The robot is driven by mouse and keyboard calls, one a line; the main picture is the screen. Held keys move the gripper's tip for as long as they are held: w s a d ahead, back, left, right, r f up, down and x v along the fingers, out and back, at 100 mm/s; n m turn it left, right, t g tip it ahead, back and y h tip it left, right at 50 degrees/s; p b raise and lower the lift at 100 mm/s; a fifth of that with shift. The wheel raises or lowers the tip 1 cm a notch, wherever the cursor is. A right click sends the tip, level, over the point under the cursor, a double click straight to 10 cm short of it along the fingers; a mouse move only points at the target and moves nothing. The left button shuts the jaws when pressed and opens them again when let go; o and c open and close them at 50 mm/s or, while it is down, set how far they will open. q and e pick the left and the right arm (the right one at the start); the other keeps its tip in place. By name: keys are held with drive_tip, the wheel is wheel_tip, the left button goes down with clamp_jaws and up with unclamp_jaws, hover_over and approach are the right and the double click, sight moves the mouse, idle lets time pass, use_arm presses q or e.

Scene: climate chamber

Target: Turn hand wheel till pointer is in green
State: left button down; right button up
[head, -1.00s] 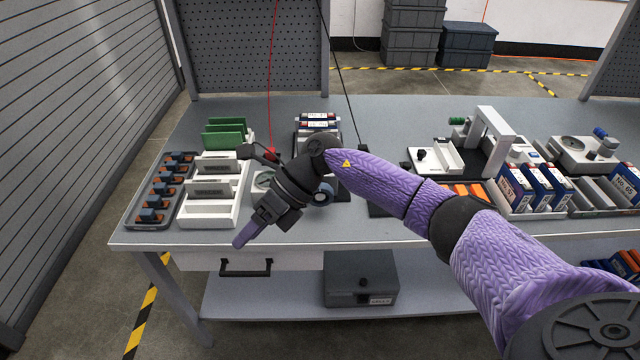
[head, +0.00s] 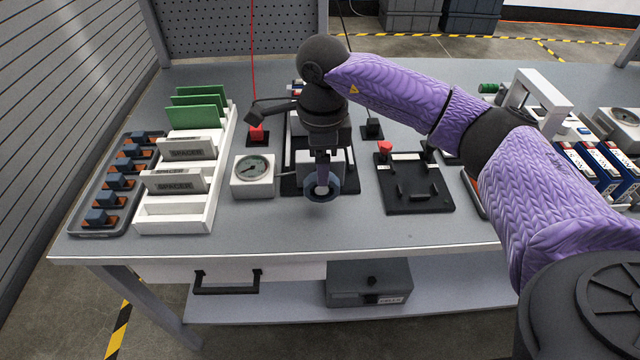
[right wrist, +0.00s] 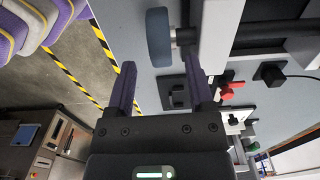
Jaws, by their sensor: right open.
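The hand wheel (head: 321,190) is a blue-grey ring at the front of a fixture on the bench, left of centre in the head view. In the right wrist view the hand wheel (right wrist: 158,38) is seen edge-on, on a shaft, just beyond the fingertips. A white gauge box (head: 253,178) with a round dial stands left of it; the pointer is dark and too small to place against a green zone. My right gripper (head: 322,182) points down at the wheel and partly covers it. Its fingers (right wrist: 158,60) are open, with nothing between them. My left gripper is out of view.
A white rack (head: 178,216) with spacers and green boards stands left, beside a grey tray (head: 75,215). A black fixture plate (head: 418,205) with a red knob lies right of the wheel. The bench front is clear.

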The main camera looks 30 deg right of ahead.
wheel_tip(320, 180, down, 5)
drive_tip(key=shift+f+b, duration=0.2)
drive_tip(key=shift+b, duration=0.5)
clamp_jaws()
